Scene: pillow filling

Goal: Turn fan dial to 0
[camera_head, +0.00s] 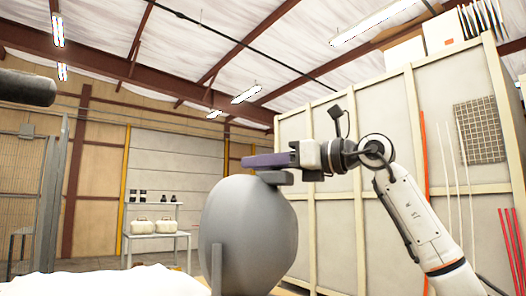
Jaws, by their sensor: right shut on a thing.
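A large smooth grey rounded body (248,232) stands in the lower middle; I cannot tell if it is part of the fan. No dial markings can be made out. My right gripper (268,169) reaches in from the right at the top of this body. It is shut on a purple bar (268,160), which points left and lies level. A grey block of the gripper sits just under the bar, at the top of the rounded body; whether it touches cannot be told. My left gripper is not in view.
A white heap (100,283) fills the lower left front. A shelf (157,236) with pale containers stands behind at the left. A tall panelled wall (340,215) with long red and white rods runs along the right. A wire fence (30,170) is at far left.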

